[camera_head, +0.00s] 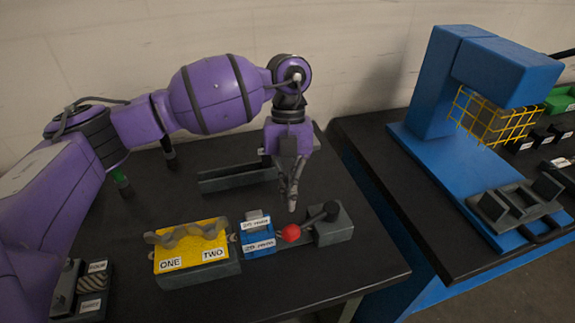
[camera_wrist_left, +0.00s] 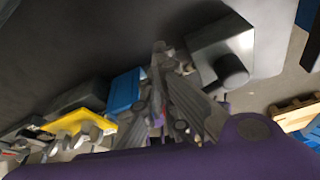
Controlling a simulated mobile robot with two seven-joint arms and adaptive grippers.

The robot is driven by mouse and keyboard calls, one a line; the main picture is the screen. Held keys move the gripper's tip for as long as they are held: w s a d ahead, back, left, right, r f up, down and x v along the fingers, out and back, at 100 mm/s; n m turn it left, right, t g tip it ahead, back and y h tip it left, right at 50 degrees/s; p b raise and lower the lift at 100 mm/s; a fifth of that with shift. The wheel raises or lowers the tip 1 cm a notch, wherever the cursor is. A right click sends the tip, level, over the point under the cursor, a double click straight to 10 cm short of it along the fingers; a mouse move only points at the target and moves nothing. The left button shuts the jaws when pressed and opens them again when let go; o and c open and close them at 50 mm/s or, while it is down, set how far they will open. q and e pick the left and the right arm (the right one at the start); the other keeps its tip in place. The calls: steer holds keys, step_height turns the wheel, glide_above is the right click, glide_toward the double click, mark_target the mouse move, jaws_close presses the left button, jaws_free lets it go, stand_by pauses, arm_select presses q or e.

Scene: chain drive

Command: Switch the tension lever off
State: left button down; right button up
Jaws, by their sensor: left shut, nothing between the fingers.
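The tension lever appears to be the dark rod with a red ball knob (camera_head: 290,233) and a black pivot end (camera_head: 331,211). It lies low, with the knob to the left, beside a grey block (camera_head: 338,230) at the table's right part. In the left wrist view a grey block (camera_wrist_left: 213,45) with a dark cylinder shows right of the fingers. My left gripper (camera_head: 292,204) points down, shut and empty, just above and behind the red knob; I see no clear contact. It also shows in the left wrist view (camera_wrist_left: 162,55), where its fingers hide most of the knob. My right gripper is out of view.
A blue block (camera_head: 259,242) with white labels stands left of the knob. A yellow-topped block (camera_head: 190,258) marked ONE and TWO is further left. A dark grey channel (camera_head: 238,177) lies behind. A blue press (camera_head: 470,90) with a yellow cage stands on the right table.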

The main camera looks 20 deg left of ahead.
arm_select(q)
steer(key=shift+s+d+r, duration=0.1)
steer(key=shift+s+d, duration=0.05)
steer(key=shift+s, duration=0.35)
steer(key=shift+s+d+r, duration=0.1)
steer(key=shift+s+d, duration=0.05)
steer(key=shift+s, duration=0.3)
steer(key=shift+s+f, duration=0.15)
steer(key=shift+s, duration=0.05)
steer(key=shift+d+f, duration=0.1)
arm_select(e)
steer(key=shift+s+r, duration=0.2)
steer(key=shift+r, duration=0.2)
